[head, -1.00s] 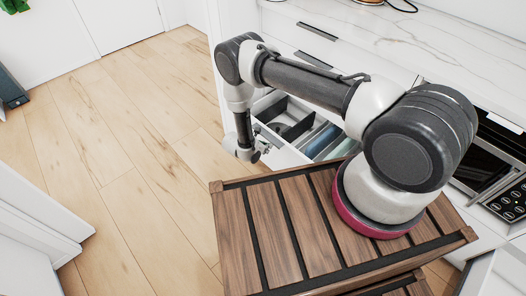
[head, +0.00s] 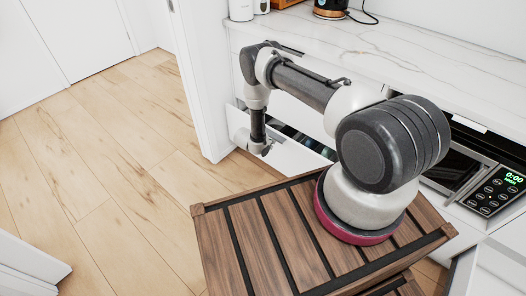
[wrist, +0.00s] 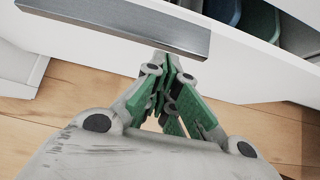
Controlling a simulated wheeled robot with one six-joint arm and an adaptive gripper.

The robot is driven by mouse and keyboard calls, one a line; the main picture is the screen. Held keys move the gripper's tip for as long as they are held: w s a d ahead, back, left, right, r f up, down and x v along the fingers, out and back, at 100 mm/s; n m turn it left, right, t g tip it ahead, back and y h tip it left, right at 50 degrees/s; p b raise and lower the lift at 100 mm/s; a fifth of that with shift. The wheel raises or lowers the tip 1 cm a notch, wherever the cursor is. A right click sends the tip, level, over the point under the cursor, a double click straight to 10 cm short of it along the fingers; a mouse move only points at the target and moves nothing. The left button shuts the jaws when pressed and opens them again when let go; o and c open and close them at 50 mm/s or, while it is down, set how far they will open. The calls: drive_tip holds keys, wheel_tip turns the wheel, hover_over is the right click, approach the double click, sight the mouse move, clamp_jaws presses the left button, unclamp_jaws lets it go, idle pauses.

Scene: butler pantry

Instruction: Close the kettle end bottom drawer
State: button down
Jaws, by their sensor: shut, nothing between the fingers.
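The bottom drawer's white front (head: 298,157) stands out from the cabinet under the counter. A narrow strip of its inside shows behind the front. In the wrist view the drawer front (wrist: 238,62) crosses the upper part, with a grey bar handle (wrist: 120,24) at upper left. My gripper (head: 264,151) is shut and empty, in front of the drawer front. In the wrist view its green-padded fingertips (wrist: 171,62) are at the front face, just beside the handle's right end. I cannot tell whether they touch it.
Blue and green containers (wrist: 261,20) lie inside the drawer. A partly cropped kettle (head: 331,8) stands on the marble counter (head: 400,55) above. A microwave (head: 490,190) is at right. The wooden floor (head: 110,140) to the left is clear. A white wall end (head: 205,90) stands left of the cabinet.

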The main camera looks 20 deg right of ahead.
sight(281, 134)
drive_tip(key=w+d, duration=0.1)
drive_tip(key=d, duration=0.1)
drive_tip(key=w+d, duration=0.2)
drive_tip(key=d, duration=0.1)
drive_tip(key=w+d, duration=0.1)
drive_tip(key=d, duration=0.1)
drive_tip(key=shift+w+d, duration=0.2)
drive_tip(key=shift+d, duration=0.1)
drive_tip(key=shift+w+d+r, duration=0.1)
drive_tip(key=shift+w+d, duration=0.05)
drive_tip(key=shift+d, duration=0.05)
drive_tip(key=shift+d, duration=0.1)
